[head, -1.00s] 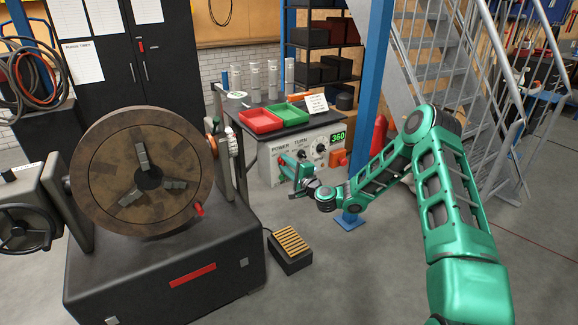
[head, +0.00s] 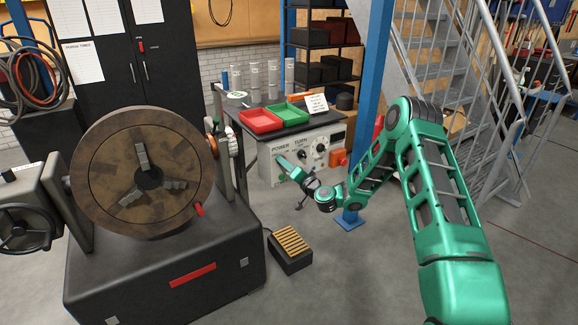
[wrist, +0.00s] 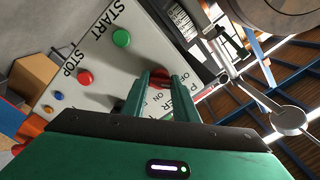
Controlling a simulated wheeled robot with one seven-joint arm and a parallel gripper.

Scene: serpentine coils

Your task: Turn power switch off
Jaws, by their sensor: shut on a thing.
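The control box (head: 290,178) stands below the table edge, with POWER and TURN labels on its white face. In the wrist view the red power switch (wrist: 160,78) sits between the fingertips of my gripper (wrist: 163,84), beside the words POWER and ON. My gripper is shut on it; the fingers hide part of the switch, so its exact position is unclear. In the head view my gripper (head: 284,163) reaches the left part of the panel and covers some of it. The panel's display (head: 338,137) looks dark.
A green START button (wrist: 121,38) and red STOP button (wrist: 85,77) are close by on the panel. Red (head: 260,121) and green (head: 289,115) trays sit on the table above. A large chuck machine (head: 150,262) stands left, a blue post (head: 371,95) right.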

